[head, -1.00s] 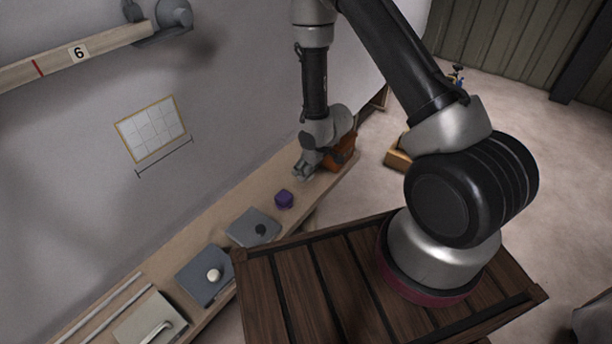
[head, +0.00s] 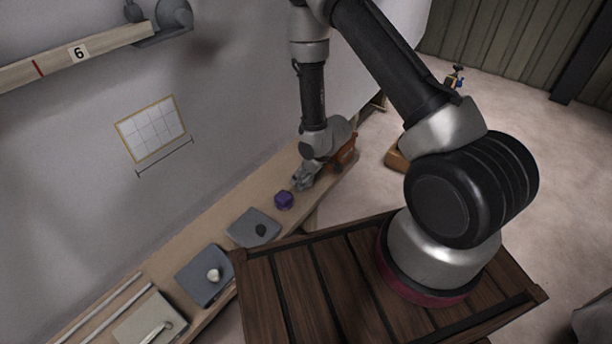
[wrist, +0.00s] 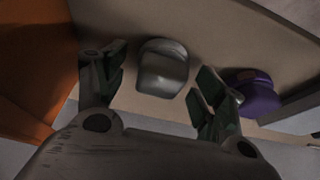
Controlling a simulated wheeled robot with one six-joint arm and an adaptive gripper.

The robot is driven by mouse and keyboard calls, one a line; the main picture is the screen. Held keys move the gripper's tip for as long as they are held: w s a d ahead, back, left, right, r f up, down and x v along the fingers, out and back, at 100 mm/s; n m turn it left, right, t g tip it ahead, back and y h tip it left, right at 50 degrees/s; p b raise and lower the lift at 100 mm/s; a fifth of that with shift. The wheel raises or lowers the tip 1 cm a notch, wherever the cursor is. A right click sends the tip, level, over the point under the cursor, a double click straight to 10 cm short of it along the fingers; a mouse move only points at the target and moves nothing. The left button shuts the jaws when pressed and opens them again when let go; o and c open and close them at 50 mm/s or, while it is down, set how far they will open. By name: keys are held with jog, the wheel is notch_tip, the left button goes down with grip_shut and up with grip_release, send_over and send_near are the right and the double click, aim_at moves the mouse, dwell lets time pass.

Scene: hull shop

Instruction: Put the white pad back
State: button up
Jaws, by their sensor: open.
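A pale grey-white block with a rounded top (wrist: 162,68), which looks like the white pad in shadow, lies on the bench between my spread fingers in the wrist view. My gripper (wrist: 156,88) is open and empty, its two fingers to either side of the block; I cannot tell the height left between them. In the head view my gripper (head: 302,180) is low over the far part of the bench, and the pale block is hidden there. A purple block (head: 284,200) lies just beside the gripper; it also shows right of the right finger in the wrist view (wrist: 254,106).
An orange bin (head: 345,153) stands close beyond my gripper and fills the left of the wrist view (wrist: 32,65). Nearer on the bench (head: 225,212) are a grey plate (head: 244,222) with a dark knob and a blue-grey plate (head: 198,284) with a whitish knob. The wall borders the bench.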

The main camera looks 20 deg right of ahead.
jog(key=s+d+r+m+h, duration=0.15)
jog(key=d+r, duration=0.25)
jog(key=r, duration=0.7)
jog(key=s+d+r+m, duration=0.1)
jog(key=s+d+r, duration=0.25)
jog(key=r, duration=0.85)
jog(key=s+d+r+m+h, duration=0.1)
jog(key=d+r, duration=0.4)
jog(key=r, duration=0.6)
jog(key=s+d+r+m, duration=0.1)
jog(key=s+r+m, duration=0.1)
jog(key=s+r, duration=0.5)
jog(key=s+d+r+m, duration=0.1)
jog(key=s+r, duration=0.6)
jog(key=s, duration=0.6)
jog(key=shift+s+d+m, duration=0.15)
jog(key=shift+s+m, duration=0.1)
jog(key=shift+m, duration=0.1)
